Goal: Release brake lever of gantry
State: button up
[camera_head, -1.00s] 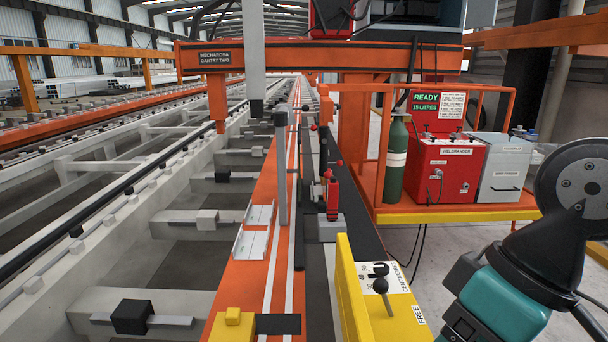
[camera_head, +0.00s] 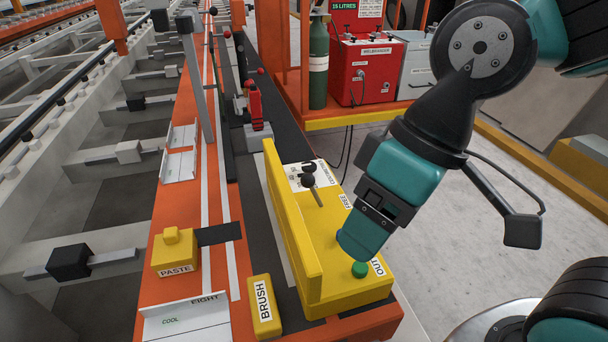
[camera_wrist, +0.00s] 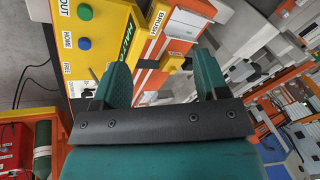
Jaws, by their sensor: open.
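A lever with a black ball knob and a metal rod (camera_head: 308,181) stands on the far part of a yellow control box (camera_head: 335,235), beside a white scale plate and near the label FREE. I cannot tell whether the rod sits at FREE. My gripper (camera_head: 362,238) hangs over the near right part of the box, right of and nearer than the lever, apart from it. In the wrist view, my gripper (camera_wrist: 162,78) shows two teal fingers spread apart with nothing held between them. The lever is not clearly seen there; the left finger covers part of the box.
A green button (camera_head: 360,269) marked OUT lies just below my gripper; a blue button (camera_wrist: 84,43) shows in the wrist view. Yellow PASTE (camera_head: 175,255) and BRUSH (camera_head: 263,305) blocks sit left of the box. A red welder (camera_head: 365,72) stands behind. Open floor lies right.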

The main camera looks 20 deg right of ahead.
aim_at(308, 180)
jog(key=u, duration=0.05)
jog(key=k, duration=0.5)
jog(key=u, duration=1.8)
jog(key=k, duration=0.95)
jog(key=z, duration=1.25)
jog(key=i, duration=1)
